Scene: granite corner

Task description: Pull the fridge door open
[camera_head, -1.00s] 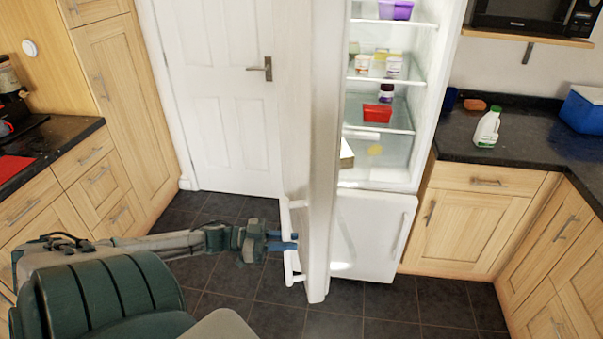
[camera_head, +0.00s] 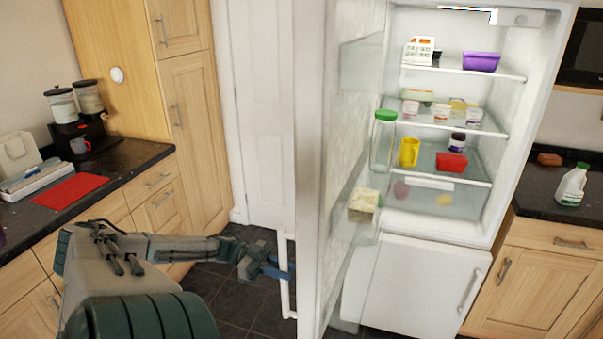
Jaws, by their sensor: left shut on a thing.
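The white fridge door (camera_head: 312,180) stands wide open, swung out to the left of the fridge (camera_head: 480,215), and its inner side with clear shelves faces right. A white vertical handle (camera_head: 284,275) is on the door's outer side, low down. My left gripper (camera_head: 284,272) reaches in from the left and is shut on this handle. The door edge hides what lies behind it. My right gripper is not in view.
Inside the fridge are a purple tub (camera_head: 481,61), a red tub (camera_head: 451,163) and a yellow jug (camera_head: 409,152). A green-lidded jar (camera_head: 384,142) and a carton (camera_head: 363,204) show by the door. Counters stand left (camera_head: 112,165) and right (camera_head: 535,196).

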